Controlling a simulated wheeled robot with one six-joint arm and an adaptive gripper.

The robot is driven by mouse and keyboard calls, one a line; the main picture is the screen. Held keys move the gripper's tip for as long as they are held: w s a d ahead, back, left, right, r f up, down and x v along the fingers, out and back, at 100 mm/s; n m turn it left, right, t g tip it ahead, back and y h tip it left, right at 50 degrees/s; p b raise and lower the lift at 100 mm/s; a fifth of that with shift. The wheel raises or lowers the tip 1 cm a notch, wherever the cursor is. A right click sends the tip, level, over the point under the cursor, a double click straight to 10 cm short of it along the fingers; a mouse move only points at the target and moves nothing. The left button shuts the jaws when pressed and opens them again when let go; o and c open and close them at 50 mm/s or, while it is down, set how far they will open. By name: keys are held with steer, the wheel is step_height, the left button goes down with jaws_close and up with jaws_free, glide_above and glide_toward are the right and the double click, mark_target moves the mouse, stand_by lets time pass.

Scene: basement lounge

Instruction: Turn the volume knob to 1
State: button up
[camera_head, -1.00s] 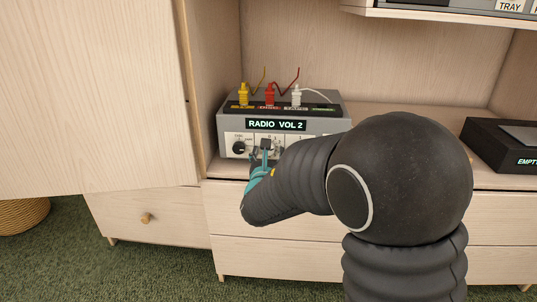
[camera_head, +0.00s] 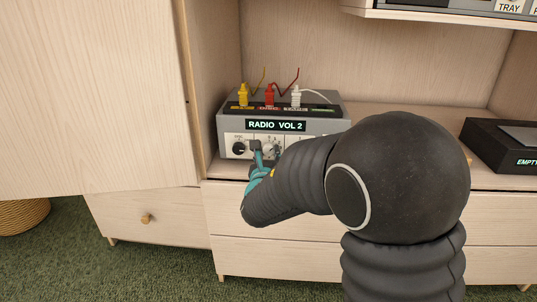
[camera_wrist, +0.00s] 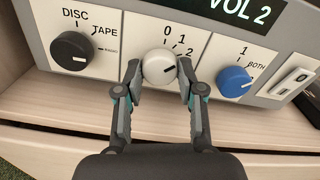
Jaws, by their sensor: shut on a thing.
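The radio unit (camera_head: 230,119) is a grey box on the shelf, its display (camera_head: 276,125) reading "RADIO VOL 2". In the wrist view the light grey volume knob (camera_wrist: 158,66) sits on the white panel between scale marks 0, 1 and 2. Its dark pointer line is on the right side, toward the 2. My gripper (camera_wrist: 159,72) is shut on this knob, one fingertip at its left side and one at its right. In the head view my gripper (camera_head: 262,152) is at the panel front, partly hiding the knob.
A black source knob (camera_wrist: 72,50) marked DISC and TAPE is left of the volume knob. A blue knob (camera_wrist: 234,81) and a white switch (camera_wrist: 293,82) are to its right. Yellow, red and white plugs (camera_head: 270,95) stand on top. An open cabinet door (camera_head: 95,95) is at left.

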steer(key=shift+n+p, duration=0.3)
steer(key=shift+n, duration=1)
steer(key=o, duration=1.1)
steer(key=shift+o, duration=0.2)
steer(key=s, duration=1.2)
steer(key=shift+a, duration=0.2)
